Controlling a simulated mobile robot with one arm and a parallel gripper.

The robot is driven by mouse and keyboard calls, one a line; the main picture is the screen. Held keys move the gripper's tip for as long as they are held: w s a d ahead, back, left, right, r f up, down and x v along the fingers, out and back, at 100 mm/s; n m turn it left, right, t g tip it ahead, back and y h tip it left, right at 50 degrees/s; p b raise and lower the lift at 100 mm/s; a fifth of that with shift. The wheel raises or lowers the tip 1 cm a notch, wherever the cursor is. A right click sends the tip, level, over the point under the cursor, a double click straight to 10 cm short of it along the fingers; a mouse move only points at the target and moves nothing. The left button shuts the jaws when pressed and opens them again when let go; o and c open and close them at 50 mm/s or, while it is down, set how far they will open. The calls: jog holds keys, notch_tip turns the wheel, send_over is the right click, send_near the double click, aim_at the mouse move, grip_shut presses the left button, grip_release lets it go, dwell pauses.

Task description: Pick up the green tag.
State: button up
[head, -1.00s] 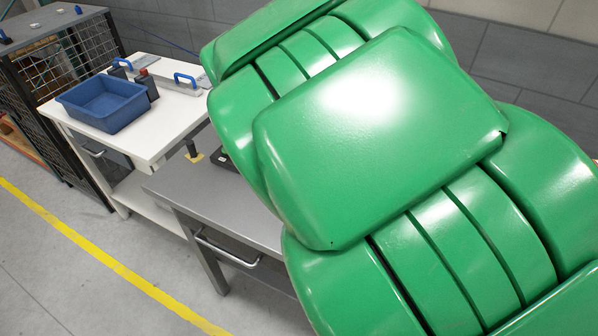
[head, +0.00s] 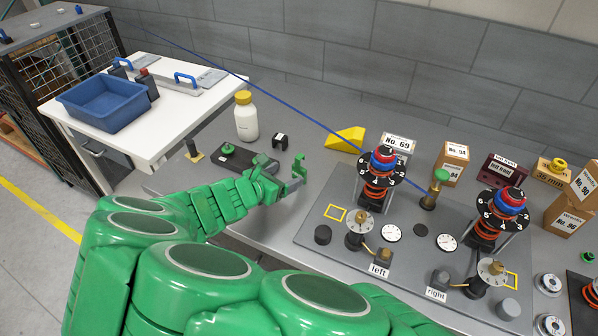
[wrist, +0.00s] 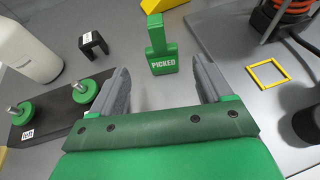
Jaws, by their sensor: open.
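The green tag (wrist: 163,62) has a narrow upper part and a wider block marked "PICKED" in the wrist view. It lies ahead of my gripper (wrist: 162,80), centred between the two grey fingers. The fingers are apart, with nothing held between them. In the head view the tag (head: 299,167) appears as a small green piece just beyond my gripper (head: 281,178). My gripper is low over the grey table's left part. I cannot tell whether the fingertips overlap the tag's sides.
A white bottle (head: 246,118), black clip (head: 280,141) and black plate with green knobs (head: 229,149) are left of the tag. A yellow wedge (head: 345,139) is behind it. The panel with dials and coils (head: 315,236) is to the right. A blue cable crosses the head view.

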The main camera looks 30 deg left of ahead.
aim_at(297, 170)
jog(key=shift+x, duration=3.55)
jog(key=shift+s+f, duration=0.1)
jog(key=c, duration=1)
